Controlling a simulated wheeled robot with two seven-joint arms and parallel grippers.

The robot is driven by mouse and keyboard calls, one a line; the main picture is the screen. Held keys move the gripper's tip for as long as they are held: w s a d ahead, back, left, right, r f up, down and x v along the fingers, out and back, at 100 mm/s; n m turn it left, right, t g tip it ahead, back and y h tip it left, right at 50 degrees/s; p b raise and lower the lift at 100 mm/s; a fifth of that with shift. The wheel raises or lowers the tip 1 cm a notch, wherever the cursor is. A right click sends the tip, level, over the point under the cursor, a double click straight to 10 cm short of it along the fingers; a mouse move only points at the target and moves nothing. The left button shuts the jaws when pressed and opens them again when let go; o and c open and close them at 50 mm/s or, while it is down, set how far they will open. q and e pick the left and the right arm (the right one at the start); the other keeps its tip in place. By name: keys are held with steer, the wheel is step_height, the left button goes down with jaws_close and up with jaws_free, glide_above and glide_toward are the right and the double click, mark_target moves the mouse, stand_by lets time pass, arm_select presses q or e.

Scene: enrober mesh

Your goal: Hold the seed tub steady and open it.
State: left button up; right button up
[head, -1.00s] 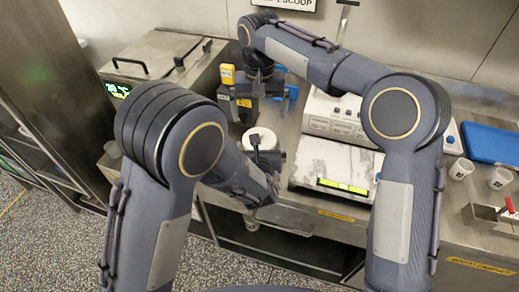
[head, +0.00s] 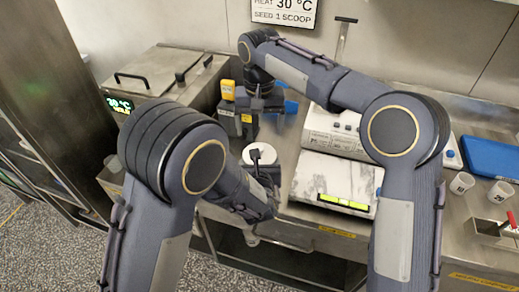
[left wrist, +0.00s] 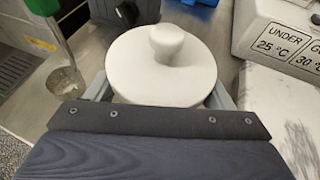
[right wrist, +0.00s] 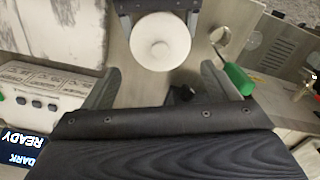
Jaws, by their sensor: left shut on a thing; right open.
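The seed tub (head: 260,153) is white with a round lid and a knob on top. It stands upright over the steel counter near its front edge. My left gripper (left wrist: 160,92) is shut on the tub's sides, with a finger at each side below the lid. The lid (left wrist: 150,75) sits on the tub, its knob (left wrist: 166,40) clear of any finger. My right gripper (right wrist: 162,85) is open and empty. In the right wrist view the tub's lid (right wrist: 160,42) shows beyond its fingertips, apart from them.
A green-handled scoop (right wrist: 238,78) lies close to the tub. A black and yellow device (head: 228,90) stands behind it. A marble slab (head: 335,180) and a control box (head: 335,130) are to the right, with white cups (head: 461,183) and a blue board (head: 490,157) farther right.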

mark_target(260, 147)
steer(key=r+m, duration=0.1)
steer(key=m, duration=0.2)
steer(key=shift+r, duration=0.2)
steer(key=c, duration=0.5)
steer(key=m, duration=0.1)
steer(key=r+m, duration=0.1)
steer(key=m, duration=0.2)
steer(key=shift+r+m, duration=0.4)
steer(key=shift+c, duration=0.8)
step_height(260, 147, down, 10)
steer(key=m, duration=0.5)
jaws_close()
steer(key=shift+r, duration=0.25)
steer(key=shift+r, duration=0.9)
